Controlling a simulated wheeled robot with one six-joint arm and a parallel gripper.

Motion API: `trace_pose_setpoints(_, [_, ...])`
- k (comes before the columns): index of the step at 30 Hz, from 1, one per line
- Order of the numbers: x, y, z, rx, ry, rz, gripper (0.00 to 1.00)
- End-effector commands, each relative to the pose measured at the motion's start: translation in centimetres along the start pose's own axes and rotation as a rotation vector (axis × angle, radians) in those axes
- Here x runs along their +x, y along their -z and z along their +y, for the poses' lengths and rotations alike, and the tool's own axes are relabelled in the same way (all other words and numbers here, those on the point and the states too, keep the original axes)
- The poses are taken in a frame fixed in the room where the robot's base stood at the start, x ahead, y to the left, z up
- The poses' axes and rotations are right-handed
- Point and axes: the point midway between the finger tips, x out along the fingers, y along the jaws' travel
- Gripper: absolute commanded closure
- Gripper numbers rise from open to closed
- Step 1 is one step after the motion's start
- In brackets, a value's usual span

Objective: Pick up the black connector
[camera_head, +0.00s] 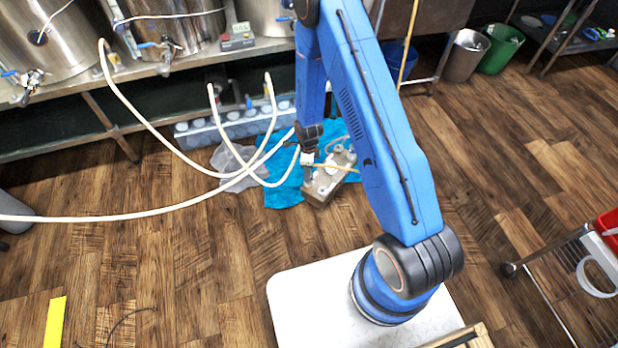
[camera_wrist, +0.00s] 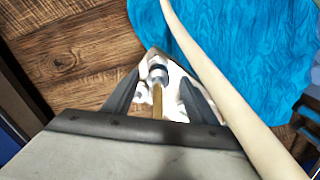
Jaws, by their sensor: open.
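My gripper (camera_head: 308,160) points down over the floor, near a metal-and-white pump-like unit (camera_head: 322,188). In the wrist view its two grey fingers stand apart (camera_wrist: 160,92). Between them a silver and white fitting with a dark ring (camera_wrist: 157,72) shows, with a tan tube (camera_wrist: 157,103) running toward me. I cannot tell whether the fingers touch it. I cannot make out a black connector for certain in either view; it may be hidden by the gripper or too small to tell.
A pale hose (camera_wrist: 215,85) crosses close to the right finger; pale hoses (camera_head: 140,115) also loop from the steel tanks (camera_head: 55,40). A blue cloth (camera_head: 285,190) and a clear plastic bag (camera_head: 238,165) lie on the wooden floor. A bottle crate (camera_head: 225,128) stands behind.

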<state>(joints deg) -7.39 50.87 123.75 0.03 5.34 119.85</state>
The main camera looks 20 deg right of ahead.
Motion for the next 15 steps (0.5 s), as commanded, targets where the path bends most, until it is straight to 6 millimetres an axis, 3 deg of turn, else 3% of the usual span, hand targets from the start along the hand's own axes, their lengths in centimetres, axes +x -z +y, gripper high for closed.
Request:
trace_pose_setpoints(9, [3.7,0.3,0.3,0.001,-0.002,0.001,0.48])
trace_pose_setpoints(15, [4.8,0.3,0.2,0.0,-0.001,0.0,0.48])
